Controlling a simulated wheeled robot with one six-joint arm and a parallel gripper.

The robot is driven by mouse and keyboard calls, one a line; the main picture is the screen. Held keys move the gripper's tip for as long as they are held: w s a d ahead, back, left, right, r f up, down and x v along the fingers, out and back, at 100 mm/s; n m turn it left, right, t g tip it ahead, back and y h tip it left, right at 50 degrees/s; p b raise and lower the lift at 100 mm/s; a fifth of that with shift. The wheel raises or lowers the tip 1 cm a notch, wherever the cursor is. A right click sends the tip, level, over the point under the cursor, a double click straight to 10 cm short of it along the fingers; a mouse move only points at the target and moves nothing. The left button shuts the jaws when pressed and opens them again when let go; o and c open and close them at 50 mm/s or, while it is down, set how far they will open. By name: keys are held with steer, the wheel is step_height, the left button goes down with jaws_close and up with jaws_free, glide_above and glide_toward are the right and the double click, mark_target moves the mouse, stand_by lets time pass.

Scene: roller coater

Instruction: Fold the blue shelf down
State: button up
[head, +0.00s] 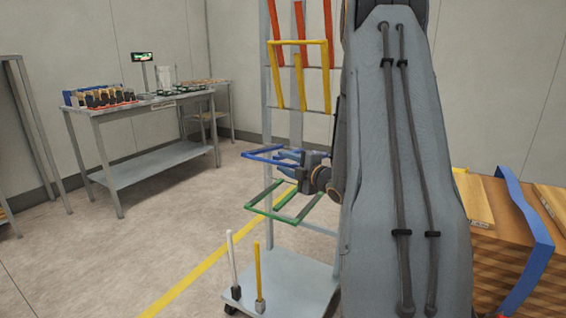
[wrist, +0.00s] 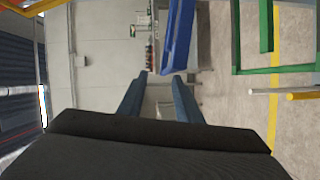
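The blue shelf (head: 262,149) is a frame on the tall grey rack. It sticks out roughly level, below the upright yellow shelf and above the level green shelf (head: 268,212). My gripper (head: 279,161) is beside the blue shelf, with its fingers at about the shelf's height; part of the frame is hidden behind the gripper and arm. In the wrist view, the two dark blue fingers (wrist: 161,76) are apart with nothing between them. The blue shelf (wrist: 178,38) lies just beyond the right fingertip. I cannot tell whether they touch.
The yellow shelf (head: 301,43) and red shelf bars (head: 273,20) stand upright above. The rack's wheeled base (head: 283,287) holds a white and a yellow post. A grey workbench (head: 150,171) stands at the left. Wooden goods (head: 481,225) are on the right. Floor at left front is clear.

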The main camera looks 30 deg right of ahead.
steer(key=s+f, duration=0.1)
steer(key=s, duration=0.7)
steer(key=shift+d+p, duration=0.4)
stand_by(0.6)
